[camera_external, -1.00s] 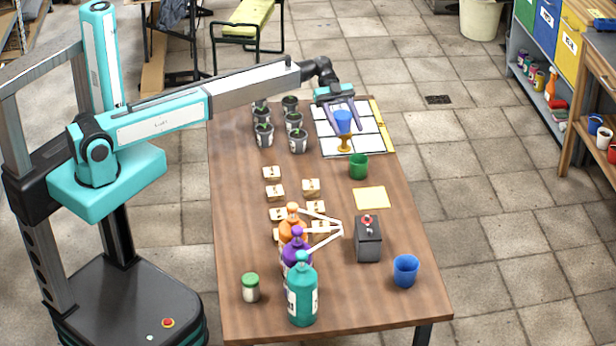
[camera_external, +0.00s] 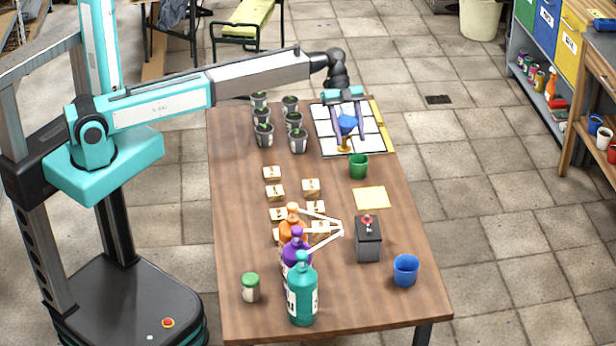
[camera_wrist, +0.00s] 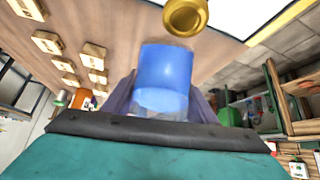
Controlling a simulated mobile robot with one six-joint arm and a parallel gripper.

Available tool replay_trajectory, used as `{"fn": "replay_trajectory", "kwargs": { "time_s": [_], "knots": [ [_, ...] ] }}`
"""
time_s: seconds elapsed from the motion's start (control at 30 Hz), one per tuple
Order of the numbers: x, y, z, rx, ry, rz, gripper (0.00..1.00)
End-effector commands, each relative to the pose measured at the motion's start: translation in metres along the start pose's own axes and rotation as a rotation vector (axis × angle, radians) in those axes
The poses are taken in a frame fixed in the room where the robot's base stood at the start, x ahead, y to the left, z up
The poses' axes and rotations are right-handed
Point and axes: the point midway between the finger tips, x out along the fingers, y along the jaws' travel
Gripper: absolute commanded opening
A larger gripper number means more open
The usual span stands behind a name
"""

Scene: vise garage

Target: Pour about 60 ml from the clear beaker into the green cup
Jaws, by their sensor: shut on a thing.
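The clear beaker (camera_external: 348,124), with blue contents, is held between the fingers of my gripper (camera_external: 349,132), above the white gridded sheet at the far end of the table. In the outside view it looks tilted. The beaker also shows close up in the wrist view (camera_wrist: 165,77), with a finger on each side. The green cup (camera_external: 358,167) stands upright on the table, nearer the camera than the beaker and apart from it. No stream of liquid shows. The inside of the green cup is too small to read.
A brass goblet-like thing (camera_external: 344,145) is just below the beaker and shows in the wrist view (camera_wrist: 186,16). Potted seedlings (camera_external: 298,140) stand to the left. A yellow square (camera_external: 372,197), a grey box with a red knob (camera_external: 368,240) and a blue cup (camera_external: 405,270) are nearer the camera.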

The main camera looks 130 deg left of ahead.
Motion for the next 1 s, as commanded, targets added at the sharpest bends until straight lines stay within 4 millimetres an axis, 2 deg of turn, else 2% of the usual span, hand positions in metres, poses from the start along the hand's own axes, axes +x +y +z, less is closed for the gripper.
{"fn": "replay_trajectory", "kwargs": {
  "time_s": [0.3, 1.0],
  "knots": [
    [0.012, -0.001, 0.002, -0.003, -0.092, 0.001, 0.24],
    [0.009, -0.001, 0.0, -0.008, -0.19, 0.003, 0.24]
  ]
}}
